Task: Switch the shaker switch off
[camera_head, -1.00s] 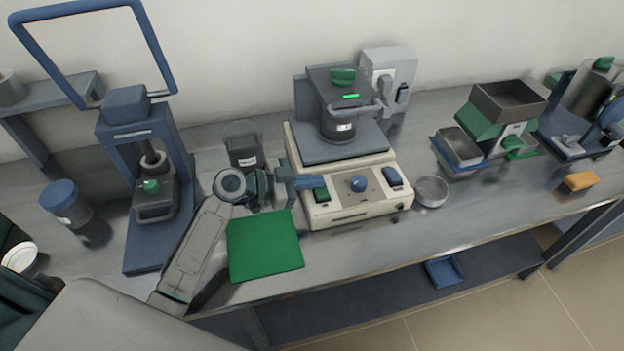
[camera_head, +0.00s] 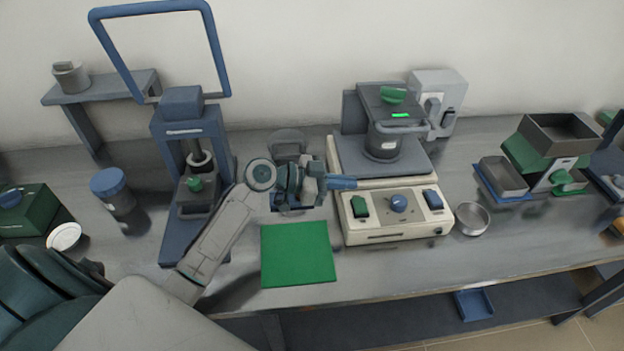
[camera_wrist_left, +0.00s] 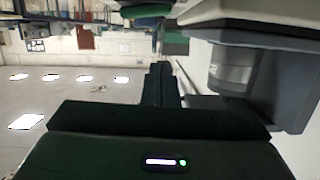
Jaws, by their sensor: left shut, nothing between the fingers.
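The shaker (camera_head: 395,238) is a cream box with a grey platform and a dark lidded pot (camera_head: 386,145) on top. I cannot tell the rockers' tilt. My left gripper (camera_head: 348,183) is shut and empty, its blue tip just behind and above the green rocker, apart from it in the picture. In the left wrist view, the shut fingers (camera_wrist_left: 160,82) point ahead, with the pot (camera_wrist_left: 232,70) at right. My right gripper is out of view.
A green mat (camera_head: 298,253) lies in front of my left gripper. A blue press (camera_head: 183,235) stands to the left, beside a blue-lidded jar (camera_head: 112,190). A metal bowl (camera_head: 473,219) sits right of the shaker.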

